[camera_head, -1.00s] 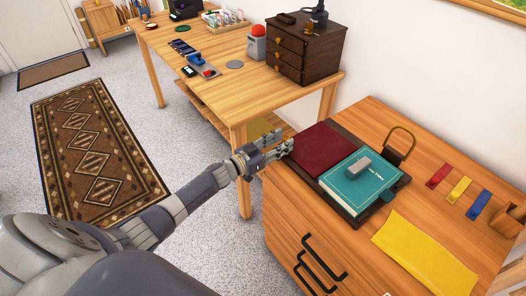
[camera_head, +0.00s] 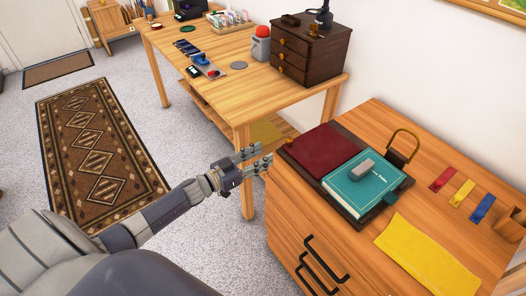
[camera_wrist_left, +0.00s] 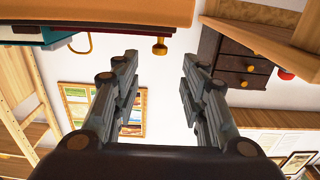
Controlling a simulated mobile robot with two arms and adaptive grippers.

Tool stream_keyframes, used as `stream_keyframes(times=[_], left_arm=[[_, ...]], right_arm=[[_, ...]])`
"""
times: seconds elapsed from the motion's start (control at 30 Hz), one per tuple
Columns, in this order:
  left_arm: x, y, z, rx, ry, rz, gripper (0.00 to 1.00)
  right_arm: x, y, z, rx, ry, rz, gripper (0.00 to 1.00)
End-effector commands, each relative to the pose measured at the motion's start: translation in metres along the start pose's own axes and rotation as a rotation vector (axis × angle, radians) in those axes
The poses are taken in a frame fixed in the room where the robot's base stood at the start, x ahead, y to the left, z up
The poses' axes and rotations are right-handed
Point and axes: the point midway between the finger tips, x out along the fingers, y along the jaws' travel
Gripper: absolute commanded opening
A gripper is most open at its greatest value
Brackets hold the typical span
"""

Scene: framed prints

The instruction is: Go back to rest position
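My left gripper (camera_head: 258,158) is open and empty. In the head view it is in the air just left of the wooden cabinet (camera_head: 290,222), near the corner of the dark tray (camera_head: 288,160). In the left wrist view its two fingers (camera_wrist_left: 158,85) stand wide apart with nothing between them. My right gripper does not show in either view.
A yellow cloth (camera_head: 425,255) lies in front. A long table (camera_head: 200,85) with a drawer box (camera_head: 308,50) stands behind. Carpeted floor is free at left.

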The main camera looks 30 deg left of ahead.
Motion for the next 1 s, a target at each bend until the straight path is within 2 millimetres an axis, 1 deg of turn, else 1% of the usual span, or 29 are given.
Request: stream_keyframes(times=[0.23, 0.27, 0.33, 0.37, 0.47, 0.5, 0.57, 0.6, 0.67, 0.7, 0.77, 0.8, 0.87, 0.9, 0.97, 1.0], left_arm=[[0.0, 0.0, 0.003, -0.001, -0.004, -0.005, 0.4], [-0.001, -0.001, 0.006, -0.003, -0.011, -0.011, 0.4], [-0.006, -0.003, 0.022, -0.007, -0.039, -0.039, 0.4], [-0.009, -0.004, 0.033, -0.011, -0.06, -0.058, 0.4], [-0.027, -0.007, 0.085, -0.02, -0.16, -0.14, 0.4], [-0.038, -0.006, 0.11, -0.024, -0.214, -0.176, 0.4], [-0.058, -0.003, 0.15, -0.029, -0.303, -0.227, 0.4], [-0.072, 0.002, 0.176, -0.032, -0.365, -0.257, 0.4], [-0.096, 0.012, 0.214, -0.036, -0.459, -0.293, 0.4], [-0.113, 0.02, 0.238, -0.039, -0.524, -0.313, 0.4], [-0.14, 0.036, 0.273, -0.044, -0.622, -0.335, 0.4], [-0.159, 0.048, 0.294, -0.048, -0.689, -0.346, 0.4], [-0.188, 0.068, 0.324, -0.055, -0.786, -0.354, 0.4], [-0.208, 0.083, 0.342, -0.06, -0.852, -0.355, 0.4], [-0.239, 0.108, 0.367, -0.068, -0.951, -0.351, 0.4], [-0.259, 0.125, 0.382, -0.075, -1.015, -0.344, 0.4]], right_arm=[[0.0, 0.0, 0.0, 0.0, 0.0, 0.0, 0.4], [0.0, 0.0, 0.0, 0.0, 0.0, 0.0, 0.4], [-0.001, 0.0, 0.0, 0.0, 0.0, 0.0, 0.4], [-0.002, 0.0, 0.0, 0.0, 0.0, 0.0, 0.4], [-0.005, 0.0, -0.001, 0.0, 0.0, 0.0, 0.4], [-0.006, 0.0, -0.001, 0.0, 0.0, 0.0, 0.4], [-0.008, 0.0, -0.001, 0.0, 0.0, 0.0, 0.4], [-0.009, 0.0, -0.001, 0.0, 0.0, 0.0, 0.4], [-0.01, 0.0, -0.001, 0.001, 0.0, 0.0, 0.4], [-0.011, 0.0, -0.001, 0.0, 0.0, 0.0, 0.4], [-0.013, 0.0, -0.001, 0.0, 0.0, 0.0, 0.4], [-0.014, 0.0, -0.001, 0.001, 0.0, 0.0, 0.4], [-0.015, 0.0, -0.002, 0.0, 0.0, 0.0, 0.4], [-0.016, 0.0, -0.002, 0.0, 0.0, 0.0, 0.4], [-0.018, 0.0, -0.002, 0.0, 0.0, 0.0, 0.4], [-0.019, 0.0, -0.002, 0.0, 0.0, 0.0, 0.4]])
